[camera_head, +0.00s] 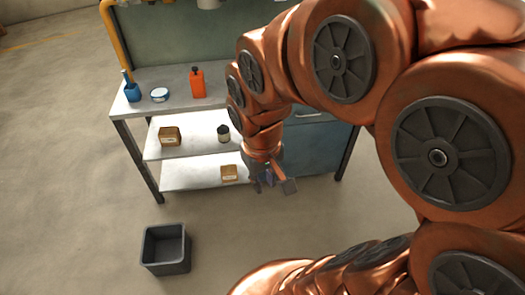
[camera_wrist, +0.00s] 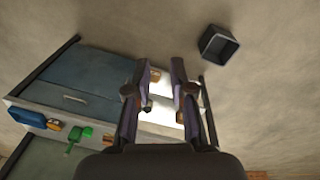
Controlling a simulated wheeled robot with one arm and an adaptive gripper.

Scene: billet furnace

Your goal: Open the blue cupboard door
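The blue cupboard door (camera_head: 316,150) is at the right side of the workbench in the head view, partly hidden by my arm. It looks shut. It also shows in the wrist view as a blue-grey panel (camera_wrist: 92,68), left of my fingers. A blue drawer front (camera_wrist: 65,96) with a pale bar handle (camera_wrist: 74,98) adjoins it. I cannot make out a handle on the door itself. My gripper (camera_head: 273,186) is in front of the bench near the lower shelf. In the wrist view its two fingers (camera_wrist: 159,64) are apart, with nothing between the tips.
The workbench (camera_head: 145,98) carries an orange bottle (camera_head: 197,83), a blue container (camera_head: 132,92) and a round tin (camera_head: 159,95). Its shelves hold a brown box (camera_head: 169,136), a dark jar (camera_head: 223,134) and a small box (camera_head: 229,172). A grey bin (camera_head: 166,266) stands on open floor.

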